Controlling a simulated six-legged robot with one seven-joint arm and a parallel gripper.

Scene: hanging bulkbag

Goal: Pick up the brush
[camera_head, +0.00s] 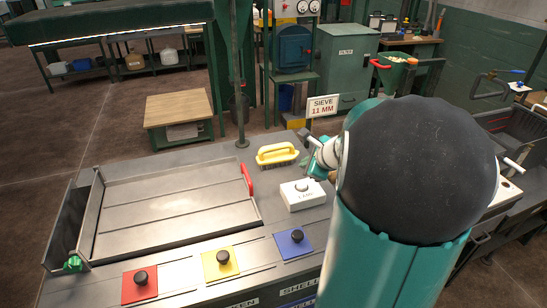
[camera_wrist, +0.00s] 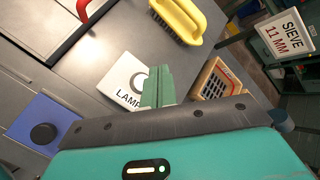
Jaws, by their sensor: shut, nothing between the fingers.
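The brush (camera_head: 277,153), with a yellow handle and dark bristles below, rests on the grey bench beyond the white lamp box. In the wrist view the brush (camera_wrist: 178,18) is at the top, ahead of my gripper (camera_wrist: 156,76) and apart from it. The green fingers of my gripper are together with nothing between them. They are in front of the white lamp box (camera_wrist: 124,90) and hide part of it. In the head view my arm covers much of my gripper.
A metal tray with a red handle (camera_head: 247,179) fills the bench's left. Red (camera_head: 129,291), yellow (camera_head: 211,270) and blue (camera_head: 304,252) plates with black knobs line the front. The lamp box (camera_head: 304,202) and sieve sign (camera_head: 323,106) are near the brush.

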